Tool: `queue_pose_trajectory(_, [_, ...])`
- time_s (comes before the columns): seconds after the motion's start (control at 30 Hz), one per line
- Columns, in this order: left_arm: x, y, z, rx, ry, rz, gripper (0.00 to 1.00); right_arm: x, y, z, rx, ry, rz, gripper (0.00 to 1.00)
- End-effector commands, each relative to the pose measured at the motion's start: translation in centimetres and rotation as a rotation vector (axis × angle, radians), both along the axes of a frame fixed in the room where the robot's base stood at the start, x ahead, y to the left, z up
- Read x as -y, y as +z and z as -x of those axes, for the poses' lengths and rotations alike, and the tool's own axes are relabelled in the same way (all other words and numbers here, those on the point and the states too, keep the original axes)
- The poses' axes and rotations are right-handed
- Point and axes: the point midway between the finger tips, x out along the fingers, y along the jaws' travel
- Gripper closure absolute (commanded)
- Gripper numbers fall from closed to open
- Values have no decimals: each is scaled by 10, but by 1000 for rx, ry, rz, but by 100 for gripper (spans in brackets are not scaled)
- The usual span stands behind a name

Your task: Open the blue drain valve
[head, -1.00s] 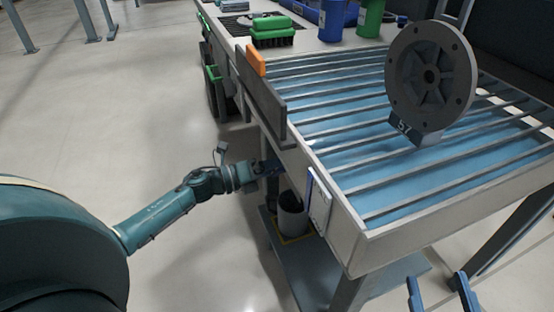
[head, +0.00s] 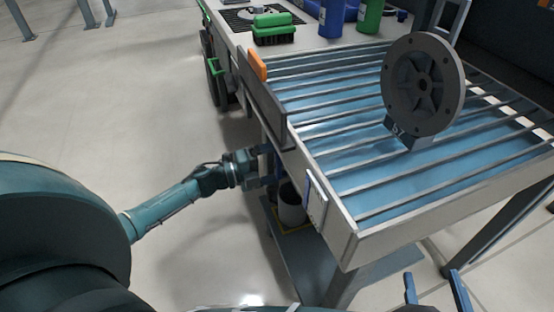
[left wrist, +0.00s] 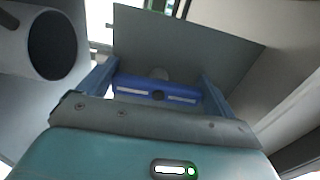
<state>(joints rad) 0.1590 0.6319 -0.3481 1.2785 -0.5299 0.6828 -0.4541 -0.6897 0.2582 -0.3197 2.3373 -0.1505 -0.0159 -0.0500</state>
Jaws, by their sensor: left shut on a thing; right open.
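The blue drain valve handle (left wrist: 180,96) is a bar lying across the space between the two blue fingers of my left gripper (left wrist: 158,86) in the left wrist view. The gripper is shut on it. In the head view my left gripper (head: 270,168) is at the near side of the wash table, below its rim, and the valve cannot be made out there. My right gripper (head: 436,290) is open and empty at the bottom edge, with only its blue fingertips showing.
The wash table (head: 350,243) has bars over a blue basin, with a grey flanged disc (head: 398,88) standing on them. A grey bucket (head: 291,209) stands on the lower shelf. A grey pipe (left wrist: 25,42) opens beside the left gripper.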

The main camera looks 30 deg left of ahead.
Motion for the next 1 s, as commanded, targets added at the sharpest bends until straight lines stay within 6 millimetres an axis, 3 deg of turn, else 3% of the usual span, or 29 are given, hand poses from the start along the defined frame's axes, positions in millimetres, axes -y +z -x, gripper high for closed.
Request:
queue_pose_trajectory(0.47, [-1,-1,0,-14,1,16,32,1,0,0,-5,-2,0,49])
queue_pose_trajectory(0.5, [-1,-1,0,-14,1,16,7,1,0,0,-5,-2,0,49])
queue_pose_trajectory(0.57, [-1,-1,0,-13,1,15,2,1,0,0,-5,-2,0,49])
queue_pose_trajectory(0.83, [-1,0,1,-11,1,11,0,0,1,0,-5,-2,0,49])
queue_pose_trajectory(1.0, [-13,-1,15,-14,1,11,0,1,2,-1,-24,-4,2,49])
